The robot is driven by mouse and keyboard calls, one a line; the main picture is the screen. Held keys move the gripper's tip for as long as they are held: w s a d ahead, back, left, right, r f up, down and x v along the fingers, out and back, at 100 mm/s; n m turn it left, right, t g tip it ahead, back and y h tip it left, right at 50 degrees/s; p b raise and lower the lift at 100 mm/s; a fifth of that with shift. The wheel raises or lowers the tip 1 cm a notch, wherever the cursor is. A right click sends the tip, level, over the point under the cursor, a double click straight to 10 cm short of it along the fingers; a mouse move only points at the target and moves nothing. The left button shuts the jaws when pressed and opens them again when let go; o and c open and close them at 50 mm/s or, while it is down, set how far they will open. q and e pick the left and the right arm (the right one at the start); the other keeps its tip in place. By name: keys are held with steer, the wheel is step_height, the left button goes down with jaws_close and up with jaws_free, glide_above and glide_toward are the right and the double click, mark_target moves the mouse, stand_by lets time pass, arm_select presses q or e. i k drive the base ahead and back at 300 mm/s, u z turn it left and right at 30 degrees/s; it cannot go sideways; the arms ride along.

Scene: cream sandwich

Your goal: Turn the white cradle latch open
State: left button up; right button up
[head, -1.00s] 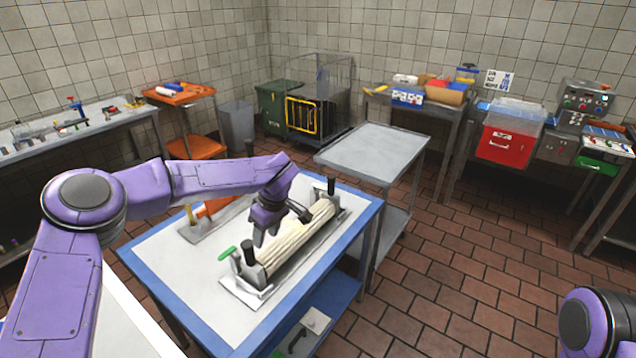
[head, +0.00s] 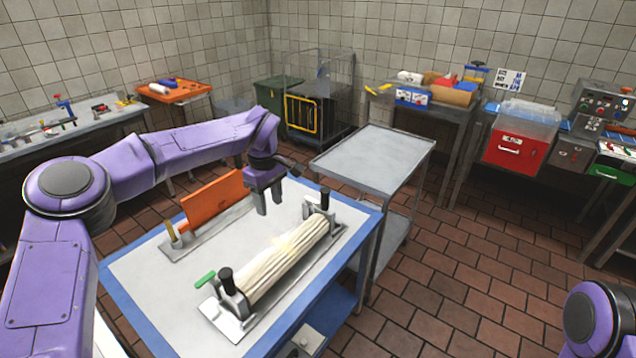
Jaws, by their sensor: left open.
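A white ribbed roll (head: 290,255) lies in a grey metal cradle (head: 225,322) on the blue-edged table. Black posts stand at both ends of the cradle. A green-tipped latch lever (head: 205,279) sticks out left at its near end, beside the black post (head: 226,278). My left gripper (head: 270,208) is open and empty, fingers pointing down, above the table between the roll and the orange panel. It is apart from the lever. My right gripper is out of view; only part of my right arm shows at lower right.
An orange panel (head: 215,203) stands upright in a second fixture with a brass-coloured post (head: 174,236), left of the roll. A bare grey cart (head: 375,153) stands behind the table. The table's left front surface is clear.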

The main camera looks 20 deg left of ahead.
mark_target(307, 197)
steer(key=i, duration=1)
